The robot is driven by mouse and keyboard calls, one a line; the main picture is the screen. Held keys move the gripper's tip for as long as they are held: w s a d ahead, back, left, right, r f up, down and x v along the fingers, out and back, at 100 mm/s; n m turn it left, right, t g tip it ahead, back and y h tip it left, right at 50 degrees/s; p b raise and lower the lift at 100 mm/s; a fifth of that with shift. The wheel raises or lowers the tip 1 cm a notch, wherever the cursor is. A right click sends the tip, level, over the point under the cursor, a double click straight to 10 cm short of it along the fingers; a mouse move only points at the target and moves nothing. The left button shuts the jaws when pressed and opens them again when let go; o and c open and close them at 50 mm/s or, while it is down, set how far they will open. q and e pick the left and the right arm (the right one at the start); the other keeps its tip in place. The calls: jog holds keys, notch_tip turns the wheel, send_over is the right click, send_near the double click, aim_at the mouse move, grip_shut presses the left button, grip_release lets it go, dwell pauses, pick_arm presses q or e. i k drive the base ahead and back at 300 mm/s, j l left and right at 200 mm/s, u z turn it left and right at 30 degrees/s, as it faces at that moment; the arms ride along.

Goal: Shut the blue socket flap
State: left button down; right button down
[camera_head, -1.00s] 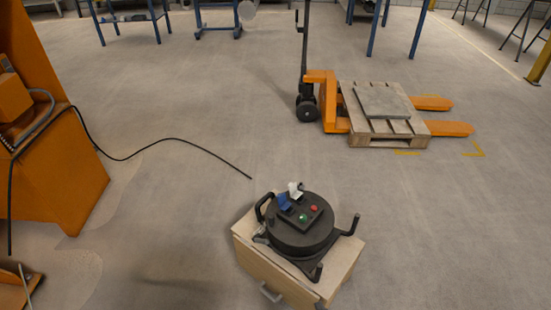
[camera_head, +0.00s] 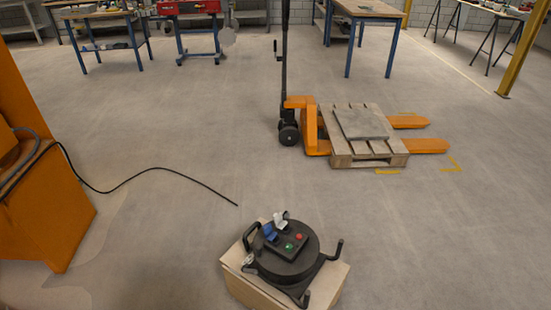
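The blue socket flap (camera_head: 269,231) is on top of a round black device (camera_head: 284,262) in the head view, at the bottom middle. The flap looks raised, standing up from the device top, but it is small at this range. A white flap (camera_head: 281,219) stands just behind it. A green button (camera_head: 289,246) and a red button (camera_head: 299,237) sit on the same black panel. The device rests on a pale wooden box (camera_head: 240,287). Neither of my grippers is in view.
A black cable (camera_head: 160,172) lies on the floor, running from an orange machine (camera_head: 45,215) at left. An orange pallet jack (camera_head: 312,130) with a wooden pallet (camera_head: 368,160) stands behind. Workbenches (camera_head: 362,12) line the back. The floor around the box is mostly clear.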

aim_at(270, 235)
jog(key=z, duration=0.6)
jog(key=i+l+z, duration=0.15)
jog(key=l, duration=0.35)
jog(key=i+l+z, duration=0.2)
jog(key=l, duration=0.3)
jog(key=i+l+z, duration=0.15)
jog(key=l, duration=0.3)
jog(key=i+l+z, duration=0.2)
jog(key=i+l, duration=0.35)
jog(key=i, duration=0.2)
jog(key=i+l+u, duration=0.1)
jog(key=i, duration=0.3)
jog(key=i+l, duration=0.2)
jog(key=i, duration=0.15)
jog(key=i+j+u, duration=0.15)
jog(key=i+u, duration=0.75)
jog(key=i+l+u, duration=0.25)
jog(key=i+u, duration=0.2)
jog(key=i+j+u, duration=0.15)
jog(key=i+u, duration=1)
jog(key=i+l+u, duration=0.25)
jog(key=i+u, duration=0.4)
jog(key=u, duration=0.15)
jog(key=i+l+u, duration=0.1)
jog(key=i+u, duration=0.15)
jog(key=u, duration=0.15)
jog(key=i+l+u, duration=0.2)
jog(key=u, duration=0.2)
jog(key=i+l+u, duration=0.25)
jog(key=u, duration=0.15)
